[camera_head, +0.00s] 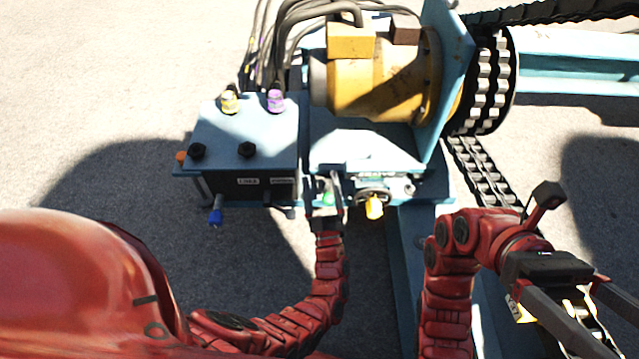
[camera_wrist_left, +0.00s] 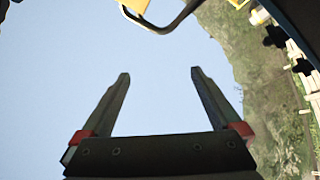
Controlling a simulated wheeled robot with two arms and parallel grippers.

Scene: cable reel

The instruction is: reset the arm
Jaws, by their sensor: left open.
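My left gripper (camera_head: 331,186) is open in the head view, in front of the blue machine, between the control box and a yellow-handled part. A small green part shows between or just behind its fingers; I cannot tell which. In the left wrist view, the left gripper (camera_wrist_left: 160,74) has its two dark fingers wide apart, with only sky between them. My right arm (camera_head: 455,265) is bent at the lower right. Its gripper (camera_head: 618,325) points to the lower right corner with fingers apart, and the picture edge cuts off the tips.
The control box (camera_head: 250,135) has black knobs, yellow and purple connectors and a blue lever (camera_head: 215,216). A yellow motor (camera_head: 375,75) and chain sprocket (camera_head: 488,85) stand behind. A yellow handle (camera_head: 374,207) is right of my left gripper. Pavement (camera_head: 90,90) at left is clear.

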